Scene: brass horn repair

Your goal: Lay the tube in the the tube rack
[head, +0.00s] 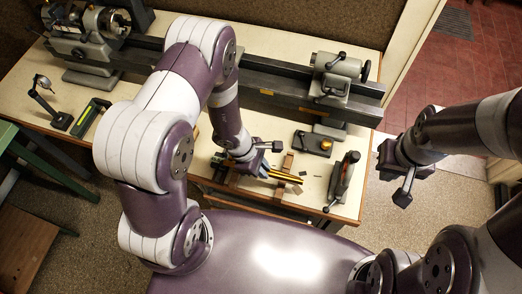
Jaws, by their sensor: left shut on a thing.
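A thin brass tube (286,177) lies near the front edge of the bench, pointing to the right. My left gripper (266,160) is shut on its left end. The brown wooden tube rack (287,163) is at the same spot, with the tube over or against it. I cannot tell whether the tube rests in the rack, as the gripper and arm hide part of both. My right gripper (393,173) is open and empty, off the bench's right end.
A lathe (270,80) runs along the back of the bench (275,45). A hand plane-like tool (344,180) and a dark block (312,144) stand right of the rack. A gauge stand (48,105) and a green-edged level (90,117) lie at left.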

